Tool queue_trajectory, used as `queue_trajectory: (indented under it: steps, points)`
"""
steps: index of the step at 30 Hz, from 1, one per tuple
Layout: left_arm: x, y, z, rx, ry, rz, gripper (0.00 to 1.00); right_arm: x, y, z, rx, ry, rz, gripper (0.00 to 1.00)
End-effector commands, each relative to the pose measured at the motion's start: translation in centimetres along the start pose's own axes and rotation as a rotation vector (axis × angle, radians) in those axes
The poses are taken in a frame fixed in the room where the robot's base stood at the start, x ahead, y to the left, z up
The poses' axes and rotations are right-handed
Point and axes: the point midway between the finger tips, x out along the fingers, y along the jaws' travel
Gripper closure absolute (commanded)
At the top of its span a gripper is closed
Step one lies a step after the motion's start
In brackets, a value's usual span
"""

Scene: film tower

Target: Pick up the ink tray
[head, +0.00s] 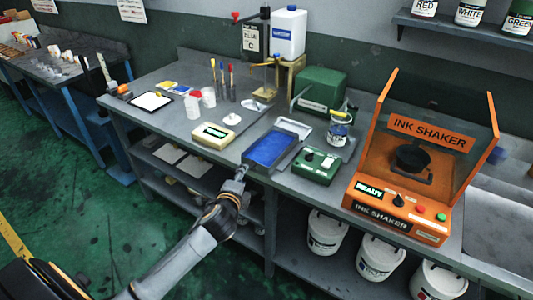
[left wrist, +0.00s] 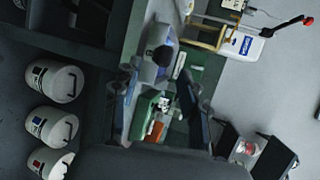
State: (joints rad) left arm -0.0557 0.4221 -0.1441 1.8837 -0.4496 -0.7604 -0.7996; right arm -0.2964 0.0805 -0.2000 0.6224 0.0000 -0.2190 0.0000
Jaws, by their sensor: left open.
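My left gripper (head: 242,170) is open at the near end of the tray. Whether its fingers touch the tray cannot be told. In the left wrist view the open fingers of my left gripper (left wrist: 160,108) stand apart, with small blurred green and orange things between them. The tray cannot be made out surely there. My right gripper is not in view.
A cream labelled box (head: 212,136) stands left of the tray and a green device (head: 315,165) right of it. The orange ink shaker (head: 425,160) stands farther right. White buckets (head: 326,232) sit below the bench, also in the left wrist view (left wrist: 52,124).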

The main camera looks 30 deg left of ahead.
Motion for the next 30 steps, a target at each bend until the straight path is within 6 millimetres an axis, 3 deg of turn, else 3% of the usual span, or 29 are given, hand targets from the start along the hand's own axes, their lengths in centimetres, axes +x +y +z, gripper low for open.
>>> queue_trajectory:
  steps: [12, 21, 27, 30]
  points:
    - [4.7, -0.1, 0.4, -0.001, 0.0, 0.0, 0.57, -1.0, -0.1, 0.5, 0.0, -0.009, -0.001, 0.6]
    - [5.0, -0.1, 0.4, -0.001, 0.001, 0.0, 0.57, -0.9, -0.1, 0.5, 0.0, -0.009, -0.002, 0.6]
    - [5.0, -0.1, 0.4, -0.001, 0.001, 0.0, 0.97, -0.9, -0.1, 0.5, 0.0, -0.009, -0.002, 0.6]
    - [5.0, 0.0, 0.4, -0.001, 0.001, 0.0, 1.0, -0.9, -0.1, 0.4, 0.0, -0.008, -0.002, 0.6]
